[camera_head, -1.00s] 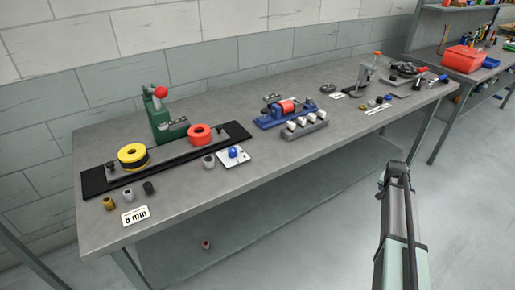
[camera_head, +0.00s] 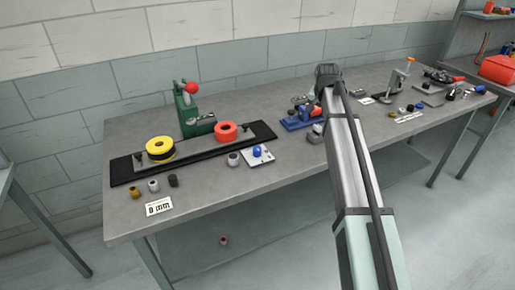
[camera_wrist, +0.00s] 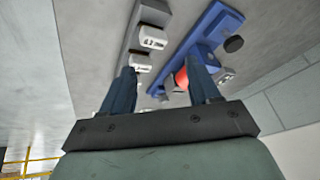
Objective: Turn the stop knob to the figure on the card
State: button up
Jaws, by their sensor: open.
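A white card (camera_head: 159,206) at the left front of the grey bench carries a figure that looks like 8 mm. A blue device (camera_head: 298,124) with a red drum stands mid-bench, partly behind my arm. In the wrist view this device (camera_wrist: 205,38) has a round black knob (camera_wrist: 233,44) on its right side; I cannot tell if this is the stop knob. A blue knob (camera_head: 257,151) sits on a white plate farther left. My gripper (camera_wrist: 160,68) is open and empty, its fingers over the blue device's near side, the red drum beside the right finger. The head view does not show the fingertips.
A green press (camera_head: 190,112) stands behind a black track (camera_head: 122,172) with yellow and red rings. Small bushings lie near the card. A grey rack (camera_wrist: 143,62) with white blocks is close to my left finger. More small parts lie at right.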

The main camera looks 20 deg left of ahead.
jog(key=s+a+r+g, duration=0.2)
jog(key=s+a+g, duration=0.1)
jog(key=s+a, duration=0.8)
jog(key=g, duration=0.2)
send_near(257, 148)
jog(key=shift+h, duration=0.3)
jog(key=f, duration=0.9)
jog(key=shift+s+a+f, duration=0.1)
jog(key=shift+a+f, duration=0.1)
jog(key=shift+f, duration=0.05)
jog(key=c, duration=1)
